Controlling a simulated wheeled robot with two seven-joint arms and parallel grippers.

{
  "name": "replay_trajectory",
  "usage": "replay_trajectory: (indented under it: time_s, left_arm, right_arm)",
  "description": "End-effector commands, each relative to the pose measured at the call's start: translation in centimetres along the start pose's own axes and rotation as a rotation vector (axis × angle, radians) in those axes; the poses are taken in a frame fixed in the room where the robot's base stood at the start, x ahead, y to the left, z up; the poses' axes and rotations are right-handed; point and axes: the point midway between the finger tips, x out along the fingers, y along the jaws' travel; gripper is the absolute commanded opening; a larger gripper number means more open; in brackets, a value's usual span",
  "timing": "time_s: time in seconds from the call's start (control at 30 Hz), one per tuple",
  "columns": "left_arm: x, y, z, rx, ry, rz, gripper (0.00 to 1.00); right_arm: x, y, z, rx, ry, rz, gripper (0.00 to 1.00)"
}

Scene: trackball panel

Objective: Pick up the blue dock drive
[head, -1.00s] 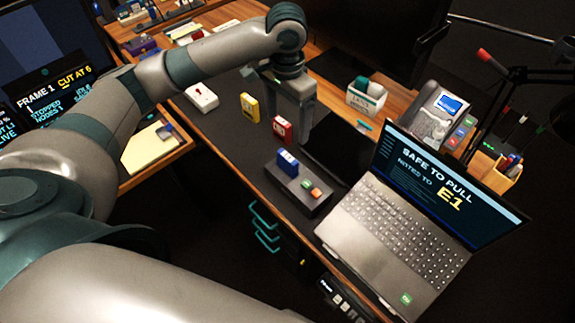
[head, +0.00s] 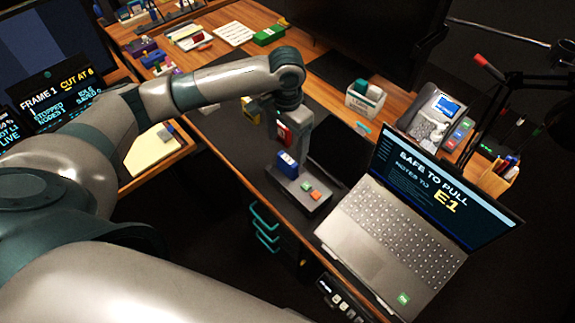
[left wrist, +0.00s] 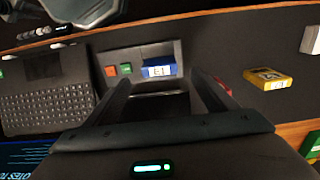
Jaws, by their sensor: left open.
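The blue dock drive (head: 287,163) stands upright in the grey dock (head: 316,203), at the end away from the green and orange buttons. In the left wrist view the blue drive (left wrist: 159,70) shows a white label that seems to read E1. My left gripper (head: 287,146) is open and empty, pointing down just behind and above the drive. In the left wrist view its two fingers (left wrist: 162,82) spread to either side of the drive's line, apart from it. My right gripper is not in view.
A red drive (head: 281,133) stands close by the left gripper, partly hidden. A yellow drive (left wrist: 268,79) lies farther off. The open laptop (head: 390,240) reads "SAFE TO PULL E1" and sits right of the dock. A dark pad (head: 340,150) lies behind.

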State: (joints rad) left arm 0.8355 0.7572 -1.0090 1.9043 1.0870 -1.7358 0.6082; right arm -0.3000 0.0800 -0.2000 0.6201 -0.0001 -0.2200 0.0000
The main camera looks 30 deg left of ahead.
Motion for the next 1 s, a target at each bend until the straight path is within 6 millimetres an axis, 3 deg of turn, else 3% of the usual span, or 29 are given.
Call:
replay_trajectory:
  time_s: [0.3,0.77,1.0]
  left_arm:
    - [4.2,0.0,0.0,0.000,-0.002,0.000,0.78]
    - [4.7,0.0,0.0,0.000,0.000,0.000,0.78]
    - [6.7,0.1,-0.1,-0.001,-0.003,0.000,0.78]
  right_arm:
    - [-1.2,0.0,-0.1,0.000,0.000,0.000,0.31]
    - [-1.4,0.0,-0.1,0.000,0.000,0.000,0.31]
    - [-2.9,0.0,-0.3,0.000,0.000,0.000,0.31]
